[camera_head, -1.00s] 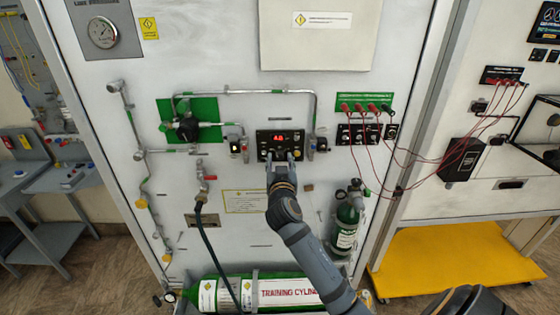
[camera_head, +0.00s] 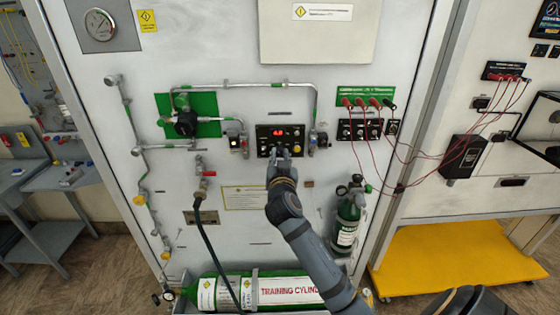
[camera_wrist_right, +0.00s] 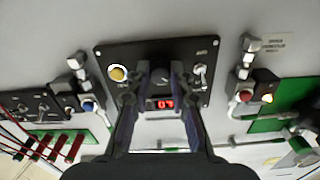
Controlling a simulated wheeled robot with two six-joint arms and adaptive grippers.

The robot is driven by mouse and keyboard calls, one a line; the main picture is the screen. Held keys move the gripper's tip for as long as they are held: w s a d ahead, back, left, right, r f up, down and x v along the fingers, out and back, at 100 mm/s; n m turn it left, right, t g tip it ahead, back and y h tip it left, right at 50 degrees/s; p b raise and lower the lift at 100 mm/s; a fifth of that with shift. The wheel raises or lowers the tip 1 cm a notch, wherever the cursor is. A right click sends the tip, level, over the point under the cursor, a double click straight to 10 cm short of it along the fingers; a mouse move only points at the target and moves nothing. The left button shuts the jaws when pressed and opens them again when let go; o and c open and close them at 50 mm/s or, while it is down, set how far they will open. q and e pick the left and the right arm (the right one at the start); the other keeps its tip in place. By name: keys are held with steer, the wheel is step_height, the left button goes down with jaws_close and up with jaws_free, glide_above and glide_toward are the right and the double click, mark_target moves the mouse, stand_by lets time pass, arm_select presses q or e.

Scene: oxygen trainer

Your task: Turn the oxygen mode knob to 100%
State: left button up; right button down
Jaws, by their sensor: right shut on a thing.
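The black oxygen control panel (camera_head: 264,149) is on the upright white board, with a lit red display (camera_head: 279,134) whose digits I cannot read surely. My right gripper (camera_head: 281,153) is at the lower middle of this panel. In the right wrist view, the right gripper (camera_wrist_right: 161,76) has its two fingers on either side of the dark mode knob (camera_wrist_right: 161,75), shut on it. The fingers hide most of the knob, so its setting cannot be read. My left gripper is not in view.
A yellow button (camera_wrist_right: 118,73) and a toggle switch (camera_wrist_right: 200,72) flank the fingers closely. Pipes and valves lie left of the panel, red test leads (camera_head: 361,103) to the right. A green cylinder (camera_head: 348,215) stands below right, and the training cylinder (camera_head: 225,292) lies at the bottom.

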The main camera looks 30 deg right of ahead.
steer(key=m+b, duration=0.4)
steer(key=b, duration=0.1)
steer(key=m+b, duration=0.2)
steer(key=shift+f+b, duration=0.25)
steer(key=shift+b, duration=0.05)
steer(key=shift+r+m+b, duration=0.2)
steer(key=shift+m+b, duration=1.6)
steer(key=c, duration=1.2)
jaws_free()
